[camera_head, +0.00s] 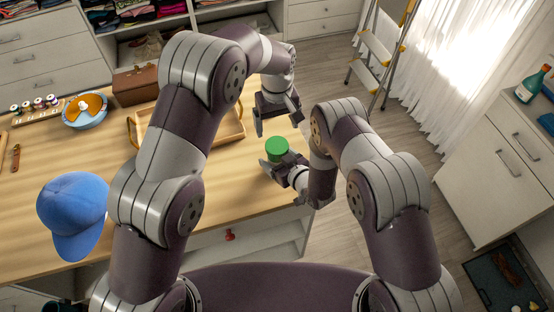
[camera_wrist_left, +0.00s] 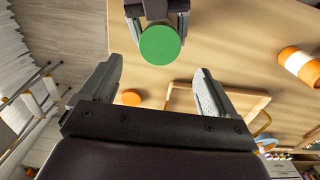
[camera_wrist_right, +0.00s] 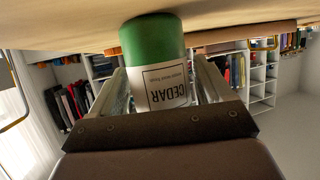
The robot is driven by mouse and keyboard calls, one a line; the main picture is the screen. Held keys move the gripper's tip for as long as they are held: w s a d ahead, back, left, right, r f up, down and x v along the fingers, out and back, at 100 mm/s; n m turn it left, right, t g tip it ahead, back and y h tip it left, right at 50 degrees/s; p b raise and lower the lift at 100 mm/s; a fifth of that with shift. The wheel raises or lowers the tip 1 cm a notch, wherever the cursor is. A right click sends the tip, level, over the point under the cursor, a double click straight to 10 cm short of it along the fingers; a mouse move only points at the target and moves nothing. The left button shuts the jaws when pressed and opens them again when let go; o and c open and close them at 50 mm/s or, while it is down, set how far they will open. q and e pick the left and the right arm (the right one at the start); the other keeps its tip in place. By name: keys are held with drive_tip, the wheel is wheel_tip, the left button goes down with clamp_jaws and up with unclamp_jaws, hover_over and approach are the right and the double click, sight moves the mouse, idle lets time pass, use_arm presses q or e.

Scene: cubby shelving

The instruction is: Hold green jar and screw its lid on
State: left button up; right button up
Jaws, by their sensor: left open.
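The green jar (camera_head: 277,147) stands near the front right edge of the wooden table, its flat green top facing up. My right gripper (camera_head: 277,169) is shut on it; in the right wrist view the fingers flank the jar's white CEDAR label (camera_wrist_right: 166,88). In the left wrist view the jar's round green top (camera_wrist_left: 160,45) is plain; I cannot tell whether it is a lid. My left gripper (camera_head: 276,118) is open and empty above the table, apart from the jar, fingers pointing down. An orange disc (camera_wrist_left: 131,97) lies on the table in the left wrist view; my arm hides it in the head view.
An orange-and-white jar (camera_wrist_left: 300,66) shows in the left wrist view. A wooden tray (camera_head: 239,127) lies behind my left arm. A blue cap (camera_head: 72,210), a bowl (camera_head: 86,123) and a brown case (camera_head: 135,86) are further left. A stepladder (camera_head: 372,78) stands beyond the table.

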sight(277, 145)
clamp_jaws()
use_arm(q)
drive_tip(key=n, duration=0.4)
drive_tip(key=shift+n, duration=0.3)
drive_tip(key=shift+f, duration=4)
